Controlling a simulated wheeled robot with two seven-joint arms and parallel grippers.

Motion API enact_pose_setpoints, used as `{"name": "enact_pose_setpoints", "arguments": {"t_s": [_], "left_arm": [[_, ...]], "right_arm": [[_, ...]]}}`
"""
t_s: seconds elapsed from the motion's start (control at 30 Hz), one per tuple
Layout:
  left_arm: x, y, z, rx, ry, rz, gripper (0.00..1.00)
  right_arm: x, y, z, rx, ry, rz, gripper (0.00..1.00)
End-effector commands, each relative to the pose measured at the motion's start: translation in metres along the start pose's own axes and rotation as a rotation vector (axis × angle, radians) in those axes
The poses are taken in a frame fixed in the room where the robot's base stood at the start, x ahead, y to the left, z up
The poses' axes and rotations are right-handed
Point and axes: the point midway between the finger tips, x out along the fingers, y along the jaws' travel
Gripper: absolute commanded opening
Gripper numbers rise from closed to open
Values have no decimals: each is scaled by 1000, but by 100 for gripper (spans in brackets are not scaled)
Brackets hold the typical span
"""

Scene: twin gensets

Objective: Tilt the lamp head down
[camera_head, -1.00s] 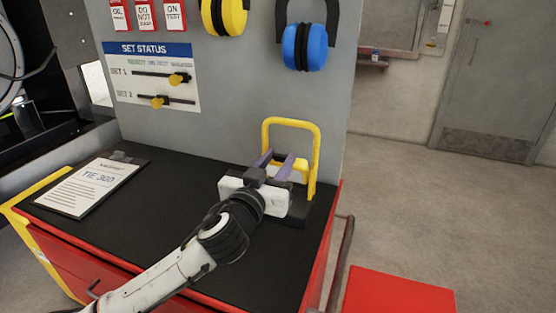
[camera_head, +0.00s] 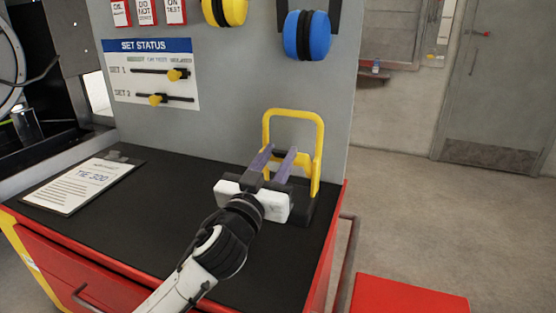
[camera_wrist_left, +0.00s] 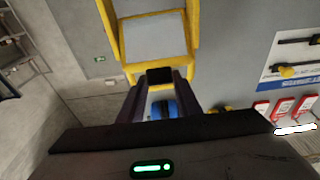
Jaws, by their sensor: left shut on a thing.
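The lamp stands at the right end of the black bench top, its yellow frame (camera_head: 319,150) upright on a dark base (camera_head: 300,212). My left gripper (camera_head: 275,153) reaches in front of it, fingers pointing at the frame and partly covering the lamp. In the left wrist view the fingers (camera_wrist_left: 160,80) close on a small black block at the lamp head. The lamp's yellow frame (camera_wrist_left: 112,30) surrounds a pale grey panel there; I cannot tell whether this is the lamp face. The head's exact tilt is hidden in the head view. My right gripper is not in view.
A clipboard (camera_head: 80,187) lies at the bench's left. The grey panel behind carries a SET STATUS board (camera_head: 155,75), red tags, and yellow and blue ear defenders (camera_head: 306,35). A red box (camera_head: 408,293) stands at lower right. The middle of the bench top (camera_head: 165,190) is clear.

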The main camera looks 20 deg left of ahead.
Motion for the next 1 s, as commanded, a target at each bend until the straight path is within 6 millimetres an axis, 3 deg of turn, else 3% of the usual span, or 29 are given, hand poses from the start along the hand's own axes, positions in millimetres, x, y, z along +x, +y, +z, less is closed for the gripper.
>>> {"name": "enact_pose_setpoints", "arguments": {"t_s": [0.07, 0.1, 0.2, 0.57, 1.0], "left_arm": [[0, 0, 1, -1, -2, 0, 0], [0, 0, 1, -1, -2, 0, 38], [0, 0, 1, -1, -2, 0, 50], [-6, 0, 2, -1, -2, 0, 50], [-86, 0, 2, -2, -3, 0, 50]], "right_arm": [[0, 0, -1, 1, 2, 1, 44], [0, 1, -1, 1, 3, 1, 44], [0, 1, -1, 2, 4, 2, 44], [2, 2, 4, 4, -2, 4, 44], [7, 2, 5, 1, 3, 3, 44]]}}
